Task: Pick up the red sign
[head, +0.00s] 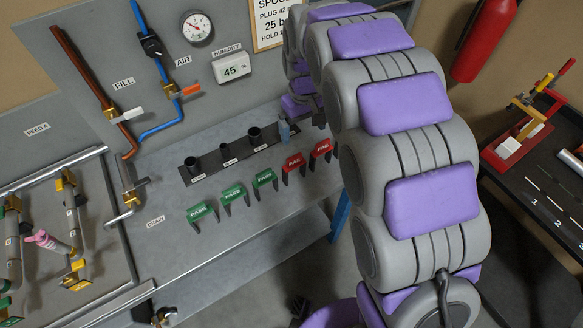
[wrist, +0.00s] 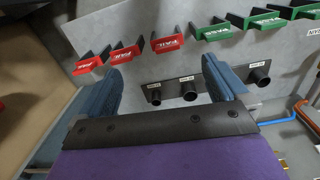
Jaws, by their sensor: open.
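Two red FAIL signs show in the head view, a left one (head: 293,163) and a right one (head: 321,149), standing on the grey bench beside the green signs. The wrist view is turned round and shows three red signs: a right one (wrist: 168,43), a middle one (wrist: 123,54) and a left one (wrist: 88,65). My gripper (wrist: 162,66) is open and empty, its blue fingers pointing towards the bench. The signs lie beyond the fingertips, with none between them. In the head view my arm hides most of the gripper; a blue finger (head: 284,131) shows.
Green PASS signs (head: 233,193) stand in the same row, left of the red ones. A black strip with short dark tubes (head: 225,152) lies behind the row. Pipes and valves (head: 125,115) are at left. A dark table (head: 520,175) with tools is at right.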

